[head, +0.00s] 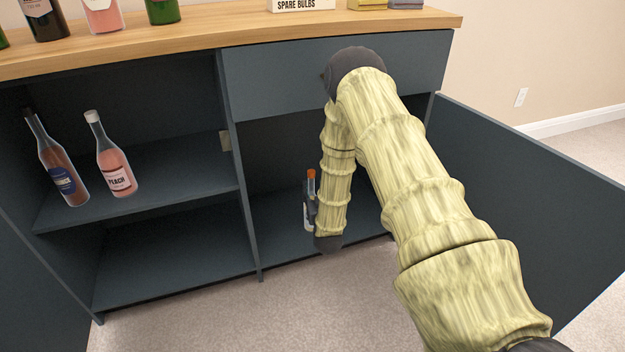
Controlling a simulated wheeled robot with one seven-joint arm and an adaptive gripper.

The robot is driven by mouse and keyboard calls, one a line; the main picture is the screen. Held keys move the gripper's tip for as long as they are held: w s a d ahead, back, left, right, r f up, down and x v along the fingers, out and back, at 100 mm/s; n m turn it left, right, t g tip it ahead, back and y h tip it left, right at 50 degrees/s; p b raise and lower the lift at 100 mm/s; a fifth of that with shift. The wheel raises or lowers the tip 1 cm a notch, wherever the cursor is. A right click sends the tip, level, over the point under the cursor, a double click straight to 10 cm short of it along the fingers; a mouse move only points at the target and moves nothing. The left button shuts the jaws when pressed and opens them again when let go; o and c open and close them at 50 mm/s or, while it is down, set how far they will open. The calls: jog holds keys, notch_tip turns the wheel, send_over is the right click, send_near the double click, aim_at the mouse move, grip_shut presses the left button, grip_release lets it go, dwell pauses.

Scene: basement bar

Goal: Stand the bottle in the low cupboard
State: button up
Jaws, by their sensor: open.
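A clear bottle with an orange cap and a pale label (309,188) stands upright inside the right-hand low cupboard (280,238), near the floor panel. My arm comes down in front of this cupboard, and its wrist hides the bottle's right side. My gripper (314,207) shows only as a small dark part close against the bottle, and it is open. Its fingertips are mostly hidden, so I cannot tell whether they touch the glass. The bottle's base shows just above the cupboard floor and seems to rest on it.
The cupboard's door (530,190) stands wide open at the right. A drawer front (280,80) is above the opening. On the left shelf (170,185) stand a dark-red bottle (60,170) and a peach bottle (112,160). More bottles and a spare bulbs box (300,4) are on the counter (200,40).

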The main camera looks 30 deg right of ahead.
jog(key=s+a+f+n+g+y+p, duration=0.1)
jog(key=s+a+f+g+y, duration=0.25)
jog(key=s+a+f, duration=0.55)
jog(key=s+a+f+n+g+y, duration=0.15)
jog(key=s+a+f+g, duration=0.25)
jog(key=s+a, duration=0.55)
jog(key=s+a+f+g, duration=0.1)
jog(key=s+a+g, duration=0.1)
jog(key=s, duration=0.7)
jog(key=s+a+f+n+g+y, duration=0.1)
jog(key=s+a+g, duration=0.2)
jog(key=s, duration=0.7)
jog(key=s+a+f+g+y, duration=0.1)
jog(key=s+g, duration=0.3)
jog(key=s, duration=0.6)
jog(key=shift+a+n, duration=0.35)
jog(key=shift+a, duration=0.45)
